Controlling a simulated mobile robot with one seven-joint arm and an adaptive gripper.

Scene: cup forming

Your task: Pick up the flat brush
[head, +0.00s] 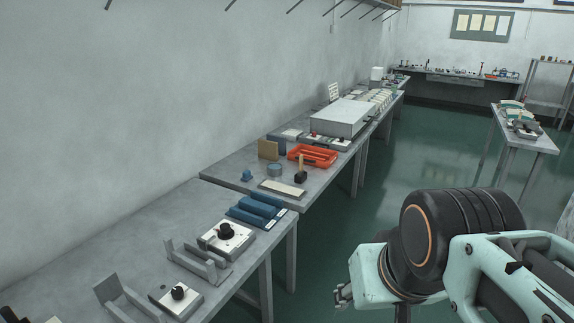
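I cannot clearly make out a flat brush. A small tool with a tan handle and a dark block-like end (300,176) is on the middle bench, in front of the orange tray; at this size I cannot tell whether it is the brush. My gripper (343,295) shows only in part at the lower centre right, mostly hidden by my arm. It is over the floor, to the right of the near bench and apart from the bench things. Its opening cannot be made out.
The middle bench (318,184) holds a blue-grey tin (275,170), the orange tray (313,154) and a large grey box (340,118). Green floor (425,150) lies open right of the benches.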

